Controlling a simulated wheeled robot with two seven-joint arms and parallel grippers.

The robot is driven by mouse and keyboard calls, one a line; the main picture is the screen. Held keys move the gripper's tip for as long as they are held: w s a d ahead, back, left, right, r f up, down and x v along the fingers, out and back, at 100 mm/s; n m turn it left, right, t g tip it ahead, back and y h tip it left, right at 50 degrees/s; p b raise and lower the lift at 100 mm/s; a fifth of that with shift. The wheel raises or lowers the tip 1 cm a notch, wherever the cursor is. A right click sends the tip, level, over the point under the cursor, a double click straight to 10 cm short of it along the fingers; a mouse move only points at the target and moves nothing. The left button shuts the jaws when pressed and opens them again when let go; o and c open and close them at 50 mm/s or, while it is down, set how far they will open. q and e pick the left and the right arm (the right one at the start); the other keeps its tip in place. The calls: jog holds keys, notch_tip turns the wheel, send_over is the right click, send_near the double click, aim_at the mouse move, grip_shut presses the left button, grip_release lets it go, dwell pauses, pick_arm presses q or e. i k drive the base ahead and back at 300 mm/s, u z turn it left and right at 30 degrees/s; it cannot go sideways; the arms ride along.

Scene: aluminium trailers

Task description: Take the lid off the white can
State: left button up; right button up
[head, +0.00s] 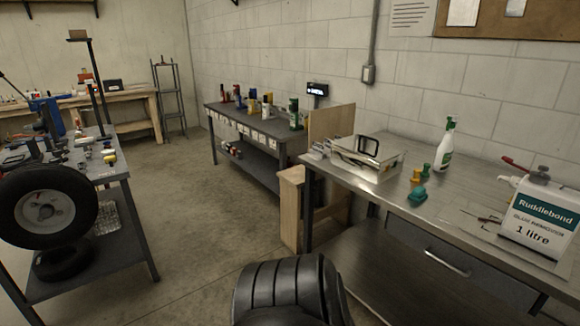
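The white can (537,238) stands upright near the right end of the metal workbench. It has a teal and white label reading "Ruddlebond" and "1 litre". A dark grey lid (543,171) sits on top of it. Neither of my grippers is in view.
The metal workbench (460,207) also holds a green and white spray bottle (445,147), yellow and green small pieces, thin tools beside the can, a red-handled tool (515,163) behind it and a metal box (365,158). A tyre (42,205) stands at left. Open floor (205,215) lies between the benches.

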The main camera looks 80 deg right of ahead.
aim_at(540, 175)
jog(key=z, duration=2.55)
jog(key=i, duration=1.75)
jog(key=z, duration=2.1)
